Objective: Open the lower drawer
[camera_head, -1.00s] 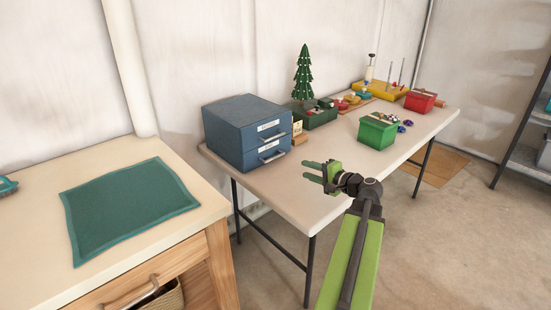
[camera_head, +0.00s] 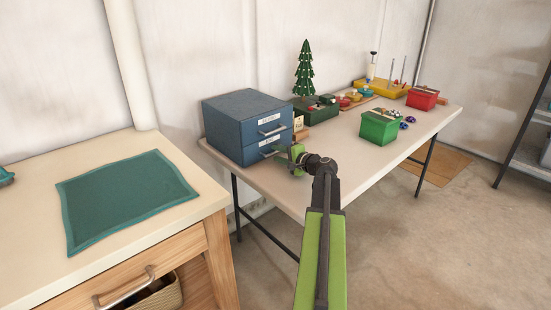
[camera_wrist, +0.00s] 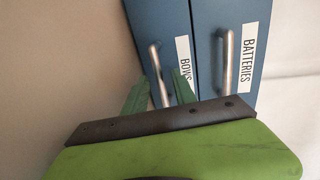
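A blue two-drawer cabinet (camera_head: 228,132) stands on the white table. Both drawers look shut. The upper drawer shows a bar handle and the label BATTERIES (camera_wrist: 248,60) in the wrist view, which is turned sideways. The lower drawer (camera_wrist: 160,18) carries the label BOWS and a metal bar handle (camera_wrist: 157,62). My gripper (camera_wrist: 160,75) is open in front of the lower drawer, with one green finger on each side of that handle. In the head view my gripper (camera_head: 282,153) is at the lower drawer's right end; its fingertips are hard to make out. Contact cannot be told.
The white table (camera_head: 335,165) also bears a small green tree (camera_head: 304,70), a green box (camera_head: 379,128), a red box (camera_head: 422,98) and toys, behind and right of my arm. A wooden workbench (camera_head: 185,213) with a teal mat (camera_head: 122,197) stands at left.

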